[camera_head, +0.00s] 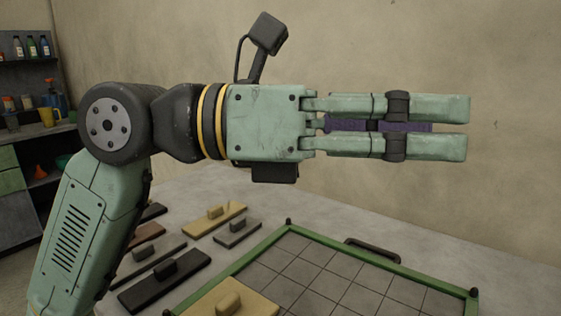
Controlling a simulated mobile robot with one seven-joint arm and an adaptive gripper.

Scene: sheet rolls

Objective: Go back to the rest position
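My gripper (466,127) is held out level to the right, high above the table, with its two visible fingers parallel and a narrow gap between them. A purple strip (410,127) with a dark middle shows in that gap. I cannot tell whether it is part of the gripper or something held. My arm rises from the lower left and bends at the elbow toward the right. Any surfaces on the far side of the fingers are hidden.
Below, a green-framed tray (441,283) with a gridded floor has a dark handle (372,250) at the back. A tan knobbed block (230,300) sits at its front left. Several knobbed blocks, including a black one (165,287), lie left of it. Shelves (28,62) stand far left.

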